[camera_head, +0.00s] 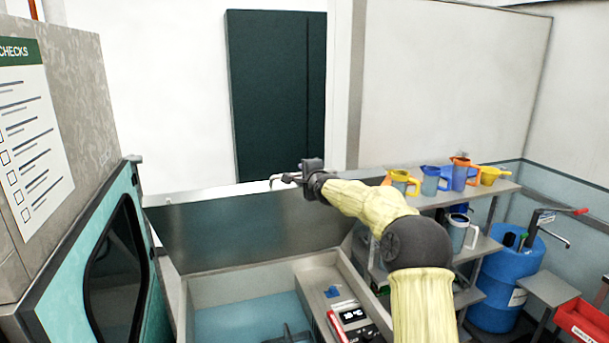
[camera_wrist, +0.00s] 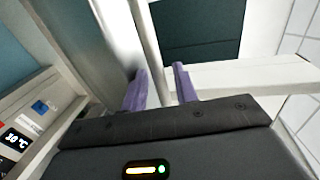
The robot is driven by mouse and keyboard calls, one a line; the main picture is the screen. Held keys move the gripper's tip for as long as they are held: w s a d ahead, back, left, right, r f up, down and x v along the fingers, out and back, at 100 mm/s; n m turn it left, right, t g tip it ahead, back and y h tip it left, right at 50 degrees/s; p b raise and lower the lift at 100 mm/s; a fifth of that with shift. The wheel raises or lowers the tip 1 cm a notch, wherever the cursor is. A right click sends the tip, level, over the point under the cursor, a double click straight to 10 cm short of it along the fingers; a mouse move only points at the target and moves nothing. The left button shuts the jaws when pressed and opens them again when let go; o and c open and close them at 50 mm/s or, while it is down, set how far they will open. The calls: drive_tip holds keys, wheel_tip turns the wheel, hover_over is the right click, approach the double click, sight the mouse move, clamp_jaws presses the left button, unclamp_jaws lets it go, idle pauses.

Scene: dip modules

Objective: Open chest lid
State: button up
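The chest (camera_head: 262,272) stands open in front of me, with a blue interior. Its grey metal lid (camera_head: 240,228) is raised and stands steeply along the far side. In the wrist view, the two purple fingers (camera_wrist: 159,80) are apart. A pale bar or edge (camera_wrist: 149,50) runs between them; I cannot tell whether they touch it. The lid's inner face (camera_wrist: 70,35) shows to the left of the fingers.
A panel with a temperature display (camera_head: 353,315) is on the chest's right part. A teal door with a dark window (camera_head: 118,265) stands at left. Shelves with coloured jugs (camera_head: 460,173) and a blue barrel (camera_head: 505,290) are at right. A dark green panel (camera_head: 275,90) is behind.

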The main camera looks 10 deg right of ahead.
drive_tip(key=shift+s+f+b, duration=0.1)
drive_tip(key=shift+f+b, duration=0.05)
drive_tip(key=shift+b, duration=0.15)
drive_tip(key=b+v, duration=1.1)
drive_tip(key=v, duration=0.6)
drive_tip(key=shift+r, duration=0.25)
drive_tip(key=shift+s, duration=0.1)
drive_tip(key=s+a+f+n+g, duration=0.2)
drive_tip(key=s+f+n, duration=0.1)
drive_tip(key=f, duration=0.4)
drive_tip(key=s+a+f+n+g+h, duration=0.1)
drive_tip(key=s+f+n+g, duration=0.15)
drive_tip(key=f, duration=0.45)
drive_tip(key=s+a+f+n+g, duration=0.2)
drive_tip(key=s+f+n, duration=0.15)
drive_tip(key=f, duration=0.35)
drive_tip(key=s+d+f+n+g, duration=0.1)
drive_tip(key=s+f+n+g, duration=0.1)
drive_tip(key=s+f, duration=0.3)
drive_tip(key=s+d+f+n+g+h, duration=0.1)
drive_tip(key=s+f+n+g, duration=0.1)
drive_tip(key=s+f, duration=0.4)
drive_tip(key=s+d+f+n+g, duration=0.2)
drive_tip(key=s+f, duration=0.3)
drive_tip(key=s, duration=0.8)
drive_tip(key=shift+s+n+g+h, duration=0.3)
drive_tip(key=shift+n+g+h, duration=0.1)
drive_tip(key=shift+n, duration=0.1)
